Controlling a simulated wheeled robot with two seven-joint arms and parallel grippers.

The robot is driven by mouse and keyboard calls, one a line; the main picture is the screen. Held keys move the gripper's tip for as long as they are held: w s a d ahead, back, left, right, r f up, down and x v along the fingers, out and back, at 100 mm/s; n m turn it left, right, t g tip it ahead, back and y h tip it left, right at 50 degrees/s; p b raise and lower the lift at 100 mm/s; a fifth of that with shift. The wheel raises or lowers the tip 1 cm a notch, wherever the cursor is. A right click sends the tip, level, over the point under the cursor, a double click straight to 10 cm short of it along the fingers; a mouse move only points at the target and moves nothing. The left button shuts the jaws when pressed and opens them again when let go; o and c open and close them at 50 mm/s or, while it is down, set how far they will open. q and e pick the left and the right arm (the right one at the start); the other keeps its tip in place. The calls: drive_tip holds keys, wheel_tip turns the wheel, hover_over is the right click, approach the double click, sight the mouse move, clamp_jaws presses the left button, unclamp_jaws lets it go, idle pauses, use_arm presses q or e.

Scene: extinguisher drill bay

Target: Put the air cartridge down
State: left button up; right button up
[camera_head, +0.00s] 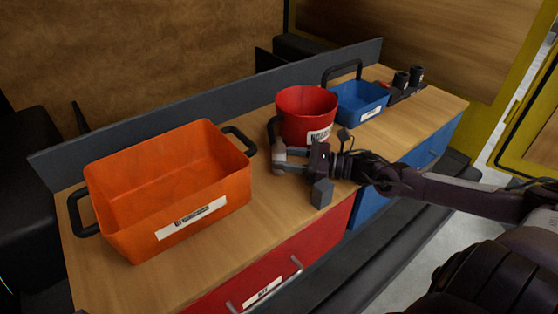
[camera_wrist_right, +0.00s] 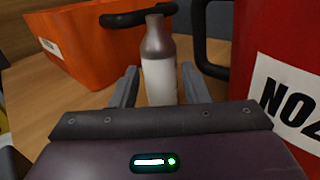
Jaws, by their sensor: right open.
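The air cartridge (camera_wrist_right: 158,82), a bottle shape with a white body and a grey-brown neck, stands upright in the right wrist view. Its base is hidden behind my gripper's body. My right gripper (camera_head: 290,158) is open, with one finger on each side of the cartridge. In the head view it is low over the wooden counter (camera_head: 255,225), between the orange bin and the red bucket. The cartridge is hard to make out there. My left gripper is not in view.
The orange bin (camera_head: 175,187) stands left and the red bucket (camera_head: 303,108) stands close behind my gripper. A blue bin (camera_head: 360,100) and small dark fittings (camera_head: 403,80) are further right. A raised ledge (camera_head: 235,97) runs along the back. Bare counter lies between the orange bin and my gripper.

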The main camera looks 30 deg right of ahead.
drive_tip(key=shift+x, duration=1.05)
drive_tip(key=c, duration=0.9)
clamp_jaws()
drive_tip(key=shift+r, duration=0.1)
